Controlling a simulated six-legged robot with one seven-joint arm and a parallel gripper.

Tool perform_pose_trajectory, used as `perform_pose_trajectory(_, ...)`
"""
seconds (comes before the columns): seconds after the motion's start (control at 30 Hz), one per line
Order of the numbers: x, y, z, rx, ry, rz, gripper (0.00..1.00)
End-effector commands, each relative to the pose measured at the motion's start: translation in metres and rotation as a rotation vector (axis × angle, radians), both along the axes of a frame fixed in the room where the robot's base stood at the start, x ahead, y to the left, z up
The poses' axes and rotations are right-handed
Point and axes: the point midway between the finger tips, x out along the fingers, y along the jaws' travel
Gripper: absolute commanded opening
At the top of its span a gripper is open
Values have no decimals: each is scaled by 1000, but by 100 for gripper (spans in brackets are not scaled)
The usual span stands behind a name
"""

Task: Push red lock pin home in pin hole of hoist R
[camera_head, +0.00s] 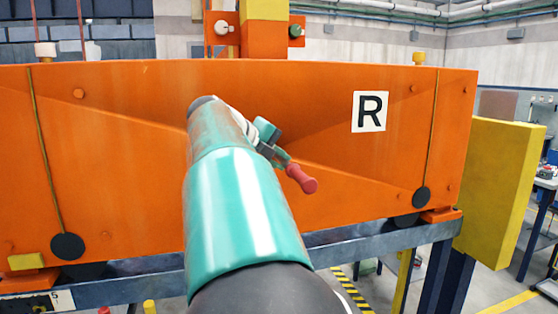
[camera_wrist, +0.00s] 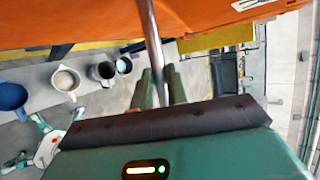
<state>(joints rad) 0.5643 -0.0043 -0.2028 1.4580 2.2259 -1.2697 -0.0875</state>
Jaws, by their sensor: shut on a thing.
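The orange hoist R (camera_head: 330,110) fills the middle of the head view, with a white plate marked R (camera_head: 369,111) at its right. My gripper (camera_head: 282,158) is in front of the hoist's face, below and left of that plate. It is shut on the red lock pin (camera_head: 303,179), whose red end sticks out at lower right. In the wrist view a grey metal shaft (camera_wrist: 150,40) runs up from between my gripper's fingers (camera_wrist: 161,88) across the orange hoist (camera_wrist: 90,22). The shaft's far end is out of frame. I cannot make out the pin hole.
A grey-blue rail (camera_head: 350,242) runs under the hoist. A yellow panel (camera_head: 492,190) stands at the right. Dark round discs (camera_head: 421,197) sit low on the hoist's face. In the wrist view several cup-like round things (camera_wrist: 66,80) stand on a grey surface at the left.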

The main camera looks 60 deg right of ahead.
Motion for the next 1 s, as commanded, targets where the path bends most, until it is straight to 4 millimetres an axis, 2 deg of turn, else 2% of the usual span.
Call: perform_pose_trajectory(1.0, 15, -16, 1, -2, -1, 0, 0)
